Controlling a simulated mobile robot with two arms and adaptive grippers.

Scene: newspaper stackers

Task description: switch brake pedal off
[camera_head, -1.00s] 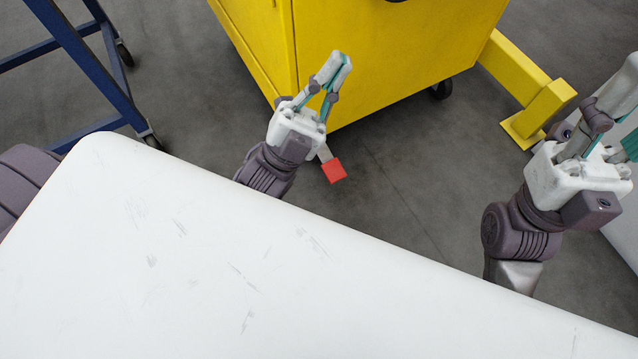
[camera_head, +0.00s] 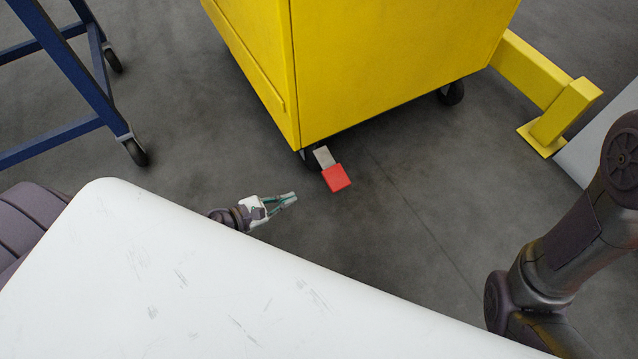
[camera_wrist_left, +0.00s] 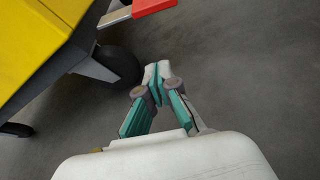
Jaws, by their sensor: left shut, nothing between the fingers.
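The brake pedal (camera_head: 336,178) is a red pad on a short pale metal arm. It sticks out at the lower front corner of the yellow cart (camera_head: 375,75), by a dark caster wheel.
My white base top fills the lower left. A blue wheeled frame (camera_head: 75,75) stands at the upper left. A yellow floor barrier (camera_head: 550,95) stands at the right of the cart. The cart's caster (camera_wrist_left: 118,65) is close to my left fingers. Grey floor around the pedal is clear.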

